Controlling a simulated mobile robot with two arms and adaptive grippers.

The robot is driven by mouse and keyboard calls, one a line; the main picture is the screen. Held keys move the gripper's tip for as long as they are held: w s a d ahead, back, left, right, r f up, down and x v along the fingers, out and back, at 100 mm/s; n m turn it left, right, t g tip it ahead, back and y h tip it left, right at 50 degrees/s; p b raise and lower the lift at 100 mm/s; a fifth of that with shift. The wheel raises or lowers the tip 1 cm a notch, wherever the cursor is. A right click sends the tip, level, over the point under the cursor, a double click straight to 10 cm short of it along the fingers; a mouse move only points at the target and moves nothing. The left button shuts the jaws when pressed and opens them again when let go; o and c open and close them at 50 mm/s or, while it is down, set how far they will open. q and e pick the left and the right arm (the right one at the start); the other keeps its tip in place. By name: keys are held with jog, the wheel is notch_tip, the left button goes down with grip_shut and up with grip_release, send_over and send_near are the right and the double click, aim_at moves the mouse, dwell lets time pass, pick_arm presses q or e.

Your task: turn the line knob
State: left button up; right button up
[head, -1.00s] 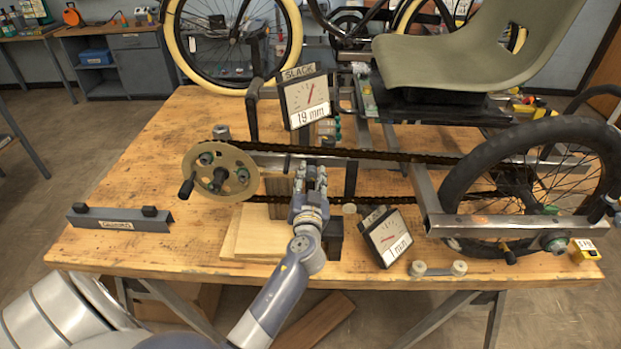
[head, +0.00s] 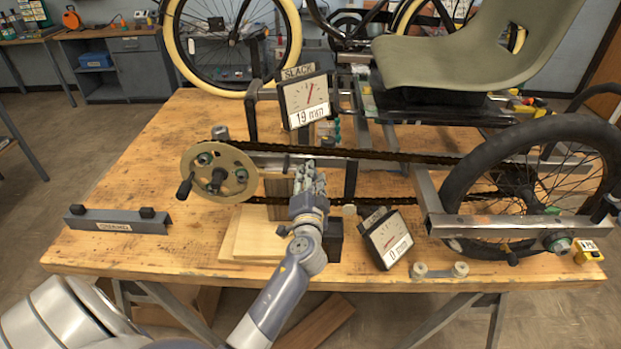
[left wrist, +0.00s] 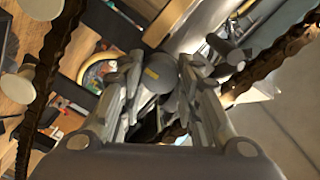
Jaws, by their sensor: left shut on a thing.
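My left gripper (head: 311,175) reaches up under the upper chain run, in front of a wooden block. In the left wrist view its fingers are closed around a dark grey rounded knob (left wrist: 156,78) with a yellow mark. In the head view the fingers hide the knob; I cannot read a label on it. A small tilted gauge (head: 387,240) to the right of my left wrist reads 0 mm; its label is too small to read. The SLACK gauge (head: 305,98) reads 19 mm. A grey part at the right edge may be my right gripper (head: 610,204); its fingers are unclear.
The chain (head: 370,155) runs from the crank chainring (head: 222,172) to the rear wheel (head: 458,190). A dark bar tool (head: 117,221) lies on the bench at left. A small double-ended part (head: 440,271) lies near the front edge. The bench's left side is mostly clear.

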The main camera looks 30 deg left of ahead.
dwell(0.5)
pick_arm(q)
jog(key=o, duration=1.1)
jog(key=shift+c, duration=0.2)
jog(key=shift+s, duration=0.1)
jog(key=v, duration=1.1)
jog(key=shift+s+d, duration=0.2)
jog(key=shift+s, duration=0.15)
